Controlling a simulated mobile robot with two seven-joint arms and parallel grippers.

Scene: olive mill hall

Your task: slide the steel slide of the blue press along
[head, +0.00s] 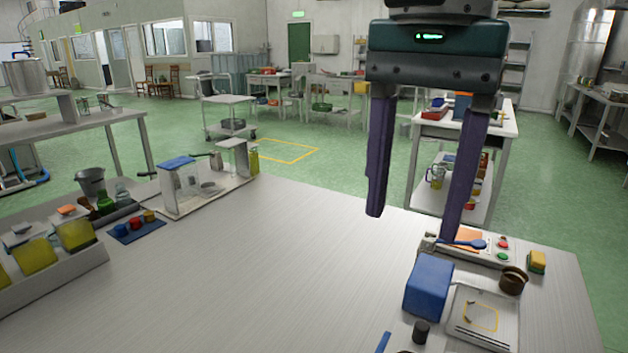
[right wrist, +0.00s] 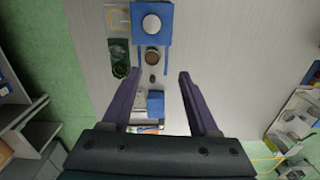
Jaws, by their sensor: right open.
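My right gripper (head: 412,228) is open and empty above the right part of the bench, fingers pointing down. It also shows in the right wrist view (right wrist: 158,74). A blue box-shaped block (head: 430,285) stands on the bench below and near it. A blue-topped pale stand (head: 178,163) is at the back left of the bench. The right wrist view also shows a blue square with a pale round disc (right wrist: 152,22). I cannot tell for certain which of these is the blue press. No steel slide can be made out clearly. My left gripper is not in view.
A pale plate with a yellow outline (head: 480,318), a brown cup (head: 512,280), a dark cylinder (head: 421,332) and a yellow sponge-like block (head: 537,262) crowd the bench's right side. Yellow-filled containers (head: 75,235) stand at left. The bench middle (head: 255,265) is clear.

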